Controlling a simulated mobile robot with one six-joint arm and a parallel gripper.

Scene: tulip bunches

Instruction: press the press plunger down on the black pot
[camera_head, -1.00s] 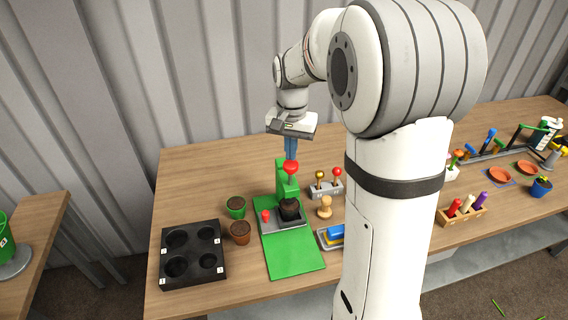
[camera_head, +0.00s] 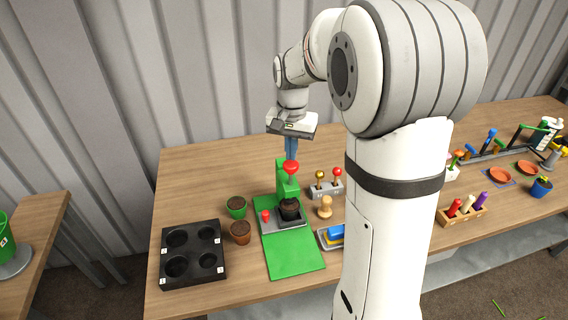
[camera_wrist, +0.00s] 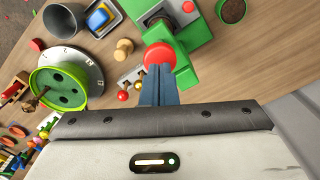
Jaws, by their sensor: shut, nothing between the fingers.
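The green press stands on a green mat (camera_head: 296,258). Its plunger has a red round knob (camera_head: 291,167), which also shows in the wrist view (camera_wrist: 160,55). The black pot (camera_head: 290,210) sits on the press's grey base, under the green press head, with dark brown filling at its top. My gripper (camera_head: 291,158) is shut and empty, pointing down with its blue fingertips at the knob. In the wrist view the fingertips (camera_wrist: 160,70) overlap the knob's near edge. Whether they touch it I cannot tell.
A small red knob (camera_head: 265,215) stands left of the pot on the grey base. Two soil-filled pots (camera_head: 236,207) and a black tray (camera_head: 193,255) are to the left. A wooden stamp (camera_head: 325,207) and a stand with ball-topped levers (camera_head: 328,190) are close on the right.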

